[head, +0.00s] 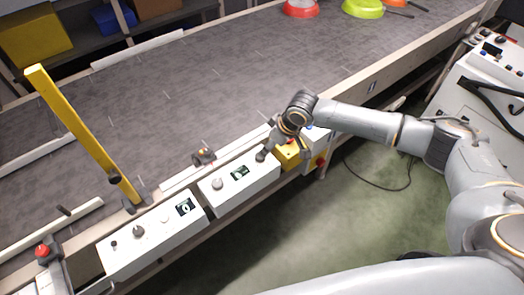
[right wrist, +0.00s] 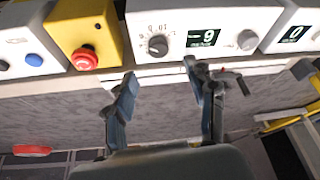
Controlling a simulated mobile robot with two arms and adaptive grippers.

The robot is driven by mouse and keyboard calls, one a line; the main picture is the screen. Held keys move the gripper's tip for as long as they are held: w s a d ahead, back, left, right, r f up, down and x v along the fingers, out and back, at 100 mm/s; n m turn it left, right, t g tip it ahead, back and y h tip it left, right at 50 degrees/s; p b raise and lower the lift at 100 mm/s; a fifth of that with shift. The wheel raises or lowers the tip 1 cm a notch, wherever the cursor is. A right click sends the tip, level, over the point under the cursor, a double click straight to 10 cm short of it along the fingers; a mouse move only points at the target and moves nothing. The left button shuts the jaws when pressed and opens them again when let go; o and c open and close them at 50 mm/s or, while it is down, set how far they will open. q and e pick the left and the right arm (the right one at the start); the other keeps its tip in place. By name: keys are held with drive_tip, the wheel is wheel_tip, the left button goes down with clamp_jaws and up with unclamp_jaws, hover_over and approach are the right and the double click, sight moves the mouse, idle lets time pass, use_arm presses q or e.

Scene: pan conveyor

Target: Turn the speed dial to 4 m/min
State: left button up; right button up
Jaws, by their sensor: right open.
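The white control box (head: 238,186) on the conveyor's side has a small display (head: 240,172) and two knobs. In the right wrist view, the speed dial (right wrist: 157,45) is a dark round knob with a printed scale, beside the display (right wrist: 204,38). The display seems to show a 9-like digit, but that view looks turned over, so I cannot read it surely. My right gripper (right wrist: 160,72) is open, its fingertips on either side of the line to the dial and apparently short of it. In the head view my right gripper (head: 267,150) covers the dial's end. My left gripper is out of view.
A yellow box (right wrist: 85,32) with a red stop button (right wrist: 84,59) adjoins the dial end. A second white box (head: 155,235) stands to the left in the head view. A yellow post (head: 85,135) rises over the grey belt (head: 250,75). Pans (head: 362,8) lie far off.

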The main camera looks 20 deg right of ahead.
hover_over(260, 157)
drive_tip(key=s+d, duration=0.2)
drive_tip(key=f, duration=0.4)
drive_tip(key=shift+w, duration=0.2)
drive_tip(key=x, duration=0.3)
drive_tip(key=shift+a+f, duration=0.1)
drive_tip(key=shift+f, duration=0.25)
drive_tip(key=shift+w+f, duration=0.15)
drive_tip(key=shift+f, duration=0.1)
drive_tip(key=shift+a+f, duration=0.1)
drive_tip(key=shift+f, duration=0.05)
drive_tip(key=shift+w+f, duration=0.1)
drive_tip(key=c, duration=1.2)
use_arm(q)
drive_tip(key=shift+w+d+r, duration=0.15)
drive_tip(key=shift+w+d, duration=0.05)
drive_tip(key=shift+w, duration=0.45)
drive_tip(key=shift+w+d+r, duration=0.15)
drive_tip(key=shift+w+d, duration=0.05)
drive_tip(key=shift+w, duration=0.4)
use_arm(e)
drive_tip(key=shift+o, duration=0.2)
